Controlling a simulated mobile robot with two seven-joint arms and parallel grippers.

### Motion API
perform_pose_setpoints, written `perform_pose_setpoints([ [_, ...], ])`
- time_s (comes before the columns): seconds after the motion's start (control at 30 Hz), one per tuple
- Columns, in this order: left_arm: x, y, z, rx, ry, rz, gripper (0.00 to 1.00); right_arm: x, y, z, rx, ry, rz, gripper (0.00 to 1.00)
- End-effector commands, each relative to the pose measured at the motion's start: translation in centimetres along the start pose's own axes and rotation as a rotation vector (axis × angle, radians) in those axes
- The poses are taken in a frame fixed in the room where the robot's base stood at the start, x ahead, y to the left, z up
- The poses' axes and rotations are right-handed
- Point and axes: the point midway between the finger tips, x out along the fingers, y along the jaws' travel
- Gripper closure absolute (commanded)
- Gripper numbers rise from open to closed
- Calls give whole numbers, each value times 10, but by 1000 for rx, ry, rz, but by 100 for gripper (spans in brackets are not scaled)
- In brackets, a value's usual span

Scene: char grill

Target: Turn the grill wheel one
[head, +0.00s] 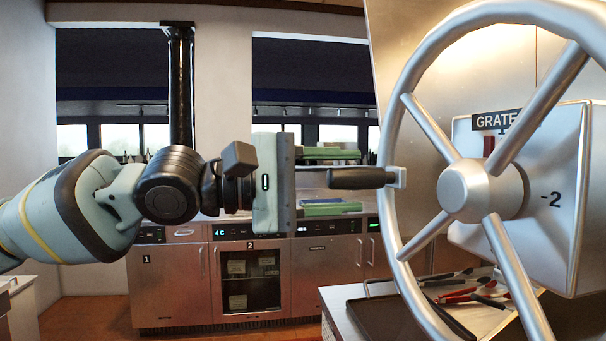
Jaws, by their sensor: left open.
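Behind the hub is a metal box (557,205) with a "GRATE" label and a "-2" mark. My left gripper (359,180) comes in from the left, open, with green fingers above and below the handle. The handle's end lies in the gap between them in the picture; I see no finger touching it. My right gripper is not in view.
Below the wheel, a counter holds a dark tray (380,318) and several red- and black-handled tools (470,296). Steel cabinets (327,270) with numbered doors and displays stand behind. A black vertical pipe (181,90) rises behind my left arm.

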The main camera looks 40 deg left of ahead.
Motion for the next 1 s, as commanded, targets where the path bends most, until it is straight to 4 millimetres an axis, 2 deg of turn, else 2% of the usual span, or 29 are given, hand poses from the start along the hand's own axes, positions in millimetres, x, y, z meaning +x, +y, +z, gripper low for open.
perform_pose_setpoints([
  [0.03, -8, 5, 2, -2, -2, 9, 53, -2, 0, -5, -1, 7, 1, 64],
  [0.2, -27, 4, 2, -1, -2, 8, 53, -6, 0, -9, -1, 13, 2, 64],
  [0.43, -46, 1, 0, 0, 0, 4, 53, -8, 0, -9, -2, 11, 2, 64],
  [0.63, -53, 0, 1, 1, -1, 0, 53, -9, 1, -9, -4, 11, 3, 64],
  [1.0, -53, -1, 1, 1, -1, -2, 53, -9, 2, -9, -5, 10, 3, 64],
])
